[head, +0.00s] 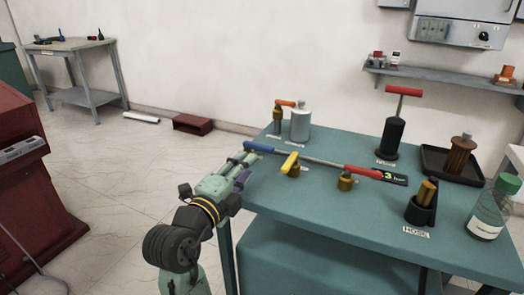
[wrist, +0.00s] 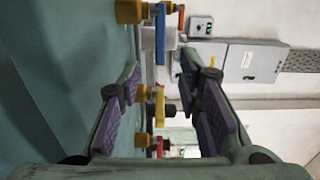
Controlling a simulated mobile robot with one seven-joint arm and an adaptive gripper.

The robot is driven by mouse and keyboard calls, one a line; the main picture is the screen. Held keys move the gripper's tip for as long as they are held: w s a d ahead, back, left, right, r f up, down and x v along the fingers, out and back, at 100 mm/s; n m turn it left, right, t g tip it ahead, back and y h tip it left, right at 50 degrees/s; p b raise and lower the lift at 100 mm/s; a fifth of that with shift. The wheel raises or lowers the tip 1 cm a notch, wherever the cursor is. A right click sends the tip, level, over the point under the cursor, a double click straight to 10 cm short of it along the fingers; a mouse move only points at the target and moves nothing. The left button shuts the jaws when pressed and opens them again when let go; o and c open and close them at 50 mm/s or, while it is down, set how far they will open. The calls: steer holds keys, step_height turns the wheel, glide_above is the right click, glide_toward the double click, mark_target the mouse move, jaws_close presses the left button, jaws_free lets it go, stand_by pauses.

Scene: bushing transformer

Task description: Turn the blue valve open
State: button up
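The blue valve handle (head: 259,148) is at the left end of a grey pipe on the green table. In the wrist view the blue handle (wrist: 160,34) shows upright in the picture, beside a brass fitting (wrist: 130,10). My gripper (head: 250,158) is at the table's left edge, close to the blue handle. In the wrist view my gripper (wrist: 160,66) has its two purple-padded fingers well apart, with nothing held between them. The blue handle appears ahead of the fingertips; contact is not visible. Its valve body is mostly hidden in the head view.
A yellow handle (head: 290,162) and a red handle (head: 363,172) sit along the same pipe area. A silver canister (head: 300,125) stands behind, with a black pump (head: 391,136) to the right. A holder (head: 421,207) and bottle (head: 489,210) are at the right.

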mark_target(261, 149)
steer(key=p+x, duration=0.3)
steer(key=x, duration=0.7)
steer(key=shift+w, duration=0.25)
steer(key=shift+c, duration=0.4)
jaws_close()
